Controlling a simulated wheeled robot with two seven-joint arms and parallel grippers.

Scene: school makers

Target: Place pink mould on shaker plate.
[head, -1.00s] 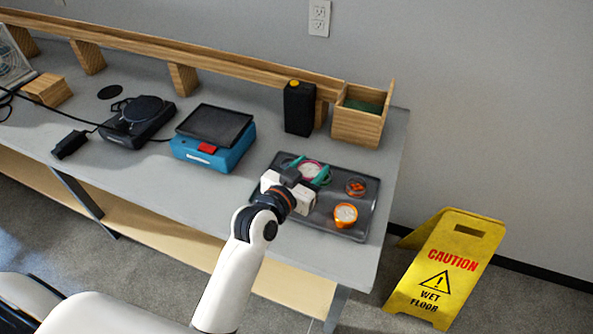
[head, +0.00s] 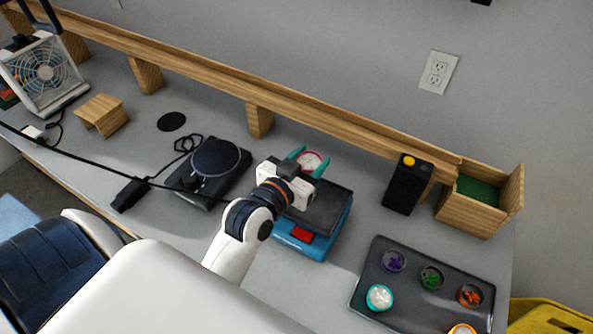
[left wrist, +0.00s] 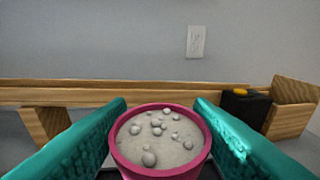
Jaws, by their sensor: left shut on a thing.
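The pink mould (head: 311,160) is a round cup with a pink rim and a pale, lumpy filling. In the left wrist view the pink mould (left wrist: 160,142) sits upright between the green fingers of my left gripper (left wrist: 160,140). In the head view my left gripper (head: 308,164) is shut on it, over the far part of the shaker plate. The shaker plate (head: 322,212) is a dark flat top on a blue base with a red switch. The gripper hides part of the plate, and I cannot tell whether the mould touches it. My right gripper is out of view.
A dark tray (head: 405,283) at the right holds several small cups. A black box (head: 406,186) and a wooden bin (head: 478,208) stand behind it. A black round-topped device (head: 212,165) with cables is left of the shaker. A wooden rail (head: 200,78) runs along the back.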

